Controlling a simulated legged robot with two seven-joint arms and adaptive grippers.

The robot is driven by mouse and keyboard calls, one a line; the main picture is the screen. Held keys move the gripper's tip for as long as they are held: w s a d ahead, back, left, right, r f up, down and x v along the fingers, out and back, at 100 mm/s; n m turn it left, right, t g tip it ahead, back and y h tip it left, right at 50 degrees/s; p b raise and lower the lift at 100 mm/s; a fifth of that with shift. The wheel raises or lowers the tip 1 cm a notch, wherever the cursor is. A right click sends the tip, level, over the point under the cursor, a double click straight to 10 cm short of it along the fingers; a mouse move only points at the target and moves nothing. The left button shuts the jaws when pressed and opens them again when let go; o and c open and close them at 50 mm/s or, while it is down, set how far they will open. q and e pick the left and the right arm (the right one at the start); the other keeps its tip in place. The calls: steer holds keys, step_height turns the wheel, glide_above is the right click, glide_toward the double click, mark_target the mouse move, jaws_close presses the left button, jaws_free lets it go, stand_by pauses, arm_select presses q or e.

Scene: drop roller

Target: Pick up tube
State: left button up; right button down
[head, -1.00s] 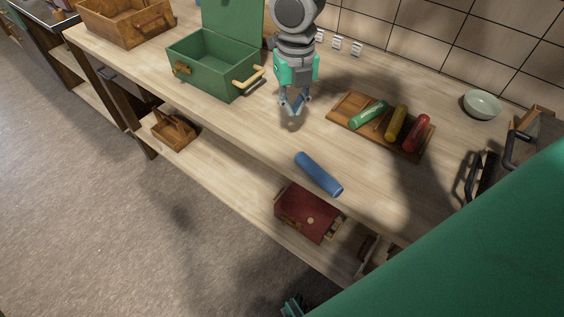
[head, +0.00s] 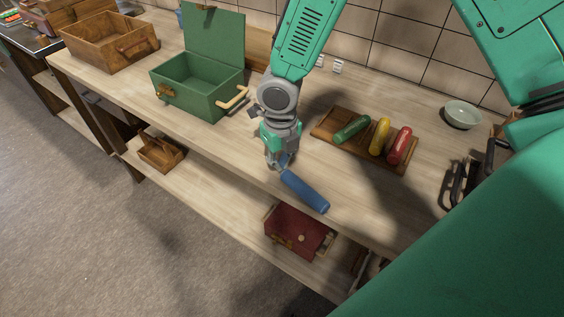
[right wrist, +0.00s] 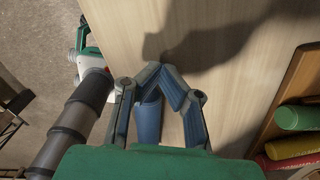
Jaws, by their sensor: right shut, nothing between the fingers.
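A blue tube (head: 304,190) lies on the wooden worktop near its front edge. My right gripper (head: 284,163) is above the tube's upper left end in the head view, fingers pointing down. In the right wrist view, the fingertips (right wrist: 162,72) come together with nothing held. The blue tube (right wrist: 148,120) shows behind the bent fingers there, partly hidden. I cannot tell whether the fingers touch it. My left gripper is not in view.
A wooden tray (head: 324,128) holds green, yellow and red tubes to the right. An open green box (head: 205,100) stands at the left. A pale bowl (head: 462,114) is at the back right. A red box (head: 297,232) sits on the lower shelf. Bare worktop surrounds the blue tube.

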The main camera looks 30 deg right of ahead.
mark_target(289, 171)
steer(key=shift+s+d, duration=0.2)
steer(key=shift+s, duration=0.35)
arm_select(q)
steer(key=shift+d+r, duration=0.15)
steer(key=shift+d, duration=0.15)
arm_select(e)
steer(key=shift+w+d+f, duration=0.1)
steer(key=shift+s+a+p, duration=0.2)
steer(key=shift+s+p, duration=0.4)
steer(key=shift+s, duration=0.55)
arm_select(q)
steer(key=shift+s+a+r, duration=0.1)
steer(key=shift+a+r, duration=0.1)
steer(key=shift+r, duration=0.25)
arm_select(e)
steer(key=shift+w, duration=0.1)
